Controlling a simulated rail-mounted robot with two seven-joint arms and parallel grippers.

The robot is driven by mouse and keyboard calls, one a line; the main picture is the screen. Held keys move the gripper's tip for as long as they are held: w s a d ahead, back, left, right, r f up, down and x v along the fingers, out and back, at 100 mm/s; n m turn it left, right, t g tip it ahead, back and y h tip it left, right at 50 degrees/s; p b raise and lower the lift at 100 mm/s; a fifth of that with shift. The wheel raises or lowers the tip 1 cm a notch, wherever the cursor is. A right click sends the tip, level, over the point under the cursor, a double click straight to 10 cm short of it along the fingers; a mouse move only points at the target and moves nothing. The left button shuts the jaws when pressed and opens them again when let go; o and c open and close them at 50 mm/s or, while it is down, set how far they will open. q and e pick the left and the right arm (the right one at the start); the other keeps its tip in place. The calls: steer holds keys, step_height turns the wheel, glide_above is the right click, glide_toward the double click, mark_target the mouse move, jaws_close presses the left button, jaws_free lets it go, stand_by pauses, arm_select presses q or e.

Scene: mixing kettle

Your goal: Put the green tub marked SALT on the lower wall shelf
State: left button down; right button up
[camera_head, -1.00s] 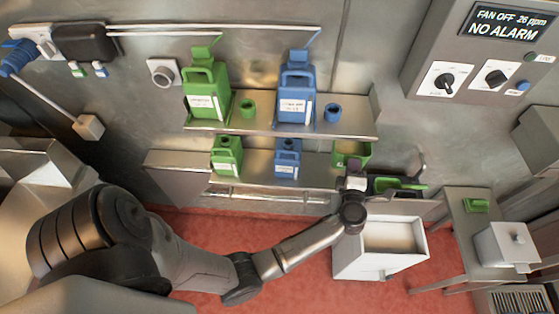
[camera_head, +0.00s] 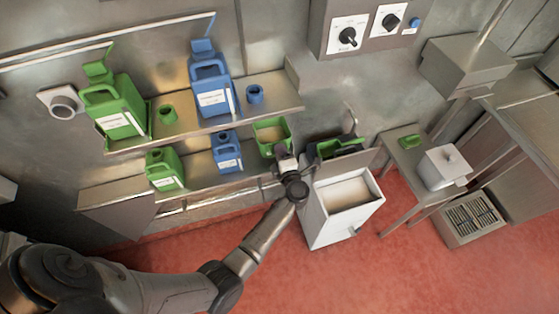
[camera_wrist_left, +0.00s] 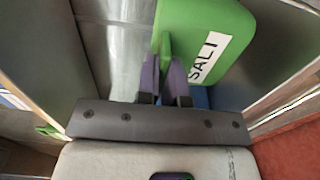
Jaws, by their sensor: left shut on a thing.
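The green tub (camera_head: 271,124) marked SALT has an open top with pale contents. It is at the right end of the lower wall shelf (camera_head: 203,184), beneath the upper shelf. In the left wrist view the tub (camera_wrist_left: 190,22) shows its white SALT label. My left gripper (camera_head: 285,160) is shut on the tub's near side; its fingers (camera_wrist_left: 166,72) meet a green tab there. I cannot tell whether the tub's base touches the shelf. My right gripper is not in view.
A small green jug (camera_head: 164,169) and blue jug (camera_head: 227,150) stand on the lower shelf, left of the tub. The upper shelf (camera_head: 270,97) holds larger jugs. A white open bin (camera_head: 325,222) stands below right. A side table (camera_head: 412,164) is farther right.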

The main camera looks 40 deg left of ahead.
arm_select(q)
steer(key=shift+f+b, duration=1.75)
steer(key=shift+f, duration=0.05)
steer(key=shift+f, duration=0.2)
steer(key=c, duration=1.3)
jaws_free()
steer(key=shift+o, duration=0.2)
